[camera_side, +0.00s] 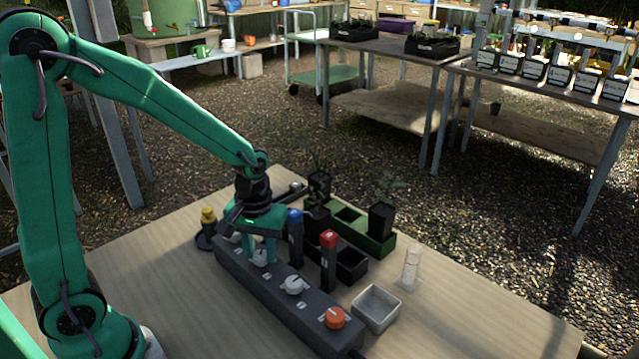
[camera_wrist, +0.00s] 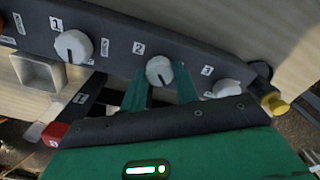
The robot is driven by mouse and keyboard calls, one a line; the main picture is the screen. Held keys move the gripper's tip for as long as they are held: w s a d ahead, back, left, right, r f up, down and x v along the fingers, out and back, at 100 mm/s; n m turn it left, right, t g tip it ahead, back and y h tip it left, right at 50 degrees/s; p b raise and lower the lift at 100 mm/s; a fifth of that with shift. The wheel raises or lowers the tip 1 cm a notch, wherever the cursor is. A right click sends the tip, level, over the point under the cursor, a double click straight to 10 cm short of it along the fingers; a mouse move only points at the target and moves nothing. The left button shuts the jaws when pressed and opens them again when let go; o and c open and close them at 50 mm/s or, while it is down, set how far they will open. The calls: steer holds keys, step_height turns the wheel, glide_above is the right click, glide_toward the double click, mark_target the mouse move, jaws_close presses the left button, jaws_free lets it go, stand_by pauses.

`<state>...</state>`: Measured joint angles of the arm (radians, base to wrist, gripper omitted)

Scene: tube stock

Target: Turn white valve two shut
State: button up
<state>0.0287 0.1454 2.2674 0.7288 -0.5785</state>
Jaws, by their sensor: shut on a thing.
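White valve two (camera_wrist: 159,70) is the white knob beside the label "2" on the dark grey valve bar (camera_wrist: 110,38). A dark pointer mark shows on the knob's lower half in the wrist view. My gripper (camera_wrist: 160,88) has a green finger on each side of this knob and is shut on it. In the side view my gripper (camera_side: 262,247) comes down from above onto the same white knob (camera_side: 262,258), partly covering it. White valve one (camera_wrist: 73,46) and white valve three (camera_wrist: 227,88) stand on either side along the bar.
An orange knob (camera_side: 335,317) is at the bar's near end. A grey tray (camera_side: 376,309), clear cylinder (camera_side: 410,268) and green crate (camera_side: 378,246) lie beyond. Table front right is clear.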

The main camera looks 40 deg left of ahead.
mark_target(261, 254)
steer(key=m, duration=0.4)
steer(key=shift+m, duration=0.3)
steer(key=shift+r+m, duration=0.1)
steer(key=shift+m, duration=1.8)
steer(key=o, duration=1)
steer(key=shift+c, duration=0.2)
steer(key=shift+r, duration=0.1)
steer(key=shift+r, duration=3.8)
